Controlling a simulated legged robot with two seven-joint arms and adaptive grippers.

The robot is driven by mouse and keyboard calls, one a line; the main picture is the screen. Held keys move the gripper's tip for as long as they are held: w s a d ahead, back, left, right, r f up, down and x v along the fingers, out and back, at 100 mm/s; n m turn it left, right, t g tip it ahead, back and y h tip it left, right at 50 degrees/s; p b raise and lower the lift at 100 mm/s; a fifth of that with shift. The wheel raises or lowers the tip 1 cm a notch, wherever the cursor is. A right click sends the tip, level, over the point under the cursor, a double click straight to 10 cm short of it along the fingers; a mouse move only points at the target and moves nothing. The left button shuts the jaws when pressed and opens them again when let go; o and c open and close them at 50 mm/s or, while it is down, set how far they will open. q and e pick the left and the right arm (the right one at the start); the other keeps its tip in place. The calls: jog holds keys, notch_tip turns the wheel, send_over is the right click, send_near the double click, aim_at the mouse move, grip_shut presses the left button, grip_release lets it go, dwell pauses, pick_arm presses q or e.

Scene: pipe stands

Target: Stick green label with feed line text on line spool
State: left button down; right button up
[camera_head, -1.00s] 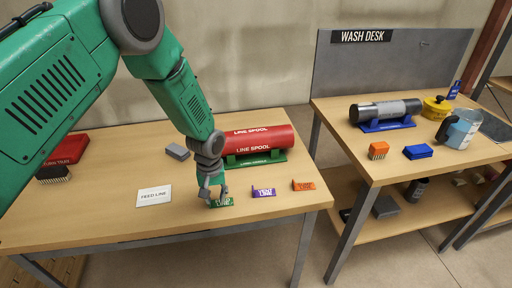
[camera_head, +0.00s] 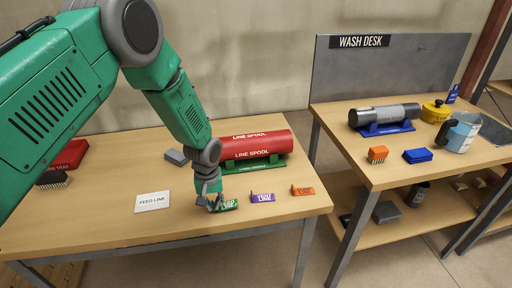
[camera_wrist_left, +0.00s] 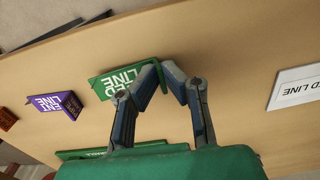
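The green label (camera_head: 229,205), a small folded piece with white text, rests on the left table. In the wrist view the green label (camera_wrist_left: 122,80) has its right end at my left fingertips. My left gripper (camera_head: 214,203) is low at the label's left end; in the wrist view its fingers (camera_wrist_left: 162,76) converge with a bit of green between them. Whether they are closed on the label is unclear. The red line spool (camera_head: 252,145) lies on a green stand (camera_head: 255,164) behind the gripper. My right gripper is not in view.
A white "FEED LINE" card (camera_head: 152,202) lies left of the gripper. A purple label (camera_head: 262,198) and an orange label (camera_head: 303,190) stand to the right. A grey block (camera_head: 176,157) is behind. The wash desk (camera_head: 430,165) stands at right, across a gap.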

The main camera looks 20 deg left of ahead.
aim_at(205, 210)
pick_arm(q)
jog(key=shift+a+f, duration=0.1)
jog(key=shift+a, duration=0.25)
jog(key=shift+s+a+f, duration=0.15)
jog(key=shift+a+f, duration=0.05)
jog(key=shift+a, duration=0.7)
jog(key=shift+a+f, duration=0.1)
jog(key=shift+a, duration=0.15)
jog(key=shift+d+r, duration=0.3)
jog(key=shift+d, duration=0.3)
jog(key=shift+d+r+p, duration=0.25)
jog(key=shift+p, duration=0.1)
jog(key=shift+a+r, duration=0.15)
jog(key=shift+a, duration=0.1)
jog(key=shift+a+r+p, duration=0.2)
jog(key=shift+a+p, duration=0.25)
jog(key=shift+a, duration=0.1)
jog(key=shift+d+r+p, duration=0.35)
jog(key=shift+d+r, duration=0.1)
jog(key=shift+r, duration=0.15)
jog(key=shift+s+a+r+p, duration=0.1)
jog(key=shift+a+r+p, duration=0.3)
jog(key=shift+a, duration=0.15)
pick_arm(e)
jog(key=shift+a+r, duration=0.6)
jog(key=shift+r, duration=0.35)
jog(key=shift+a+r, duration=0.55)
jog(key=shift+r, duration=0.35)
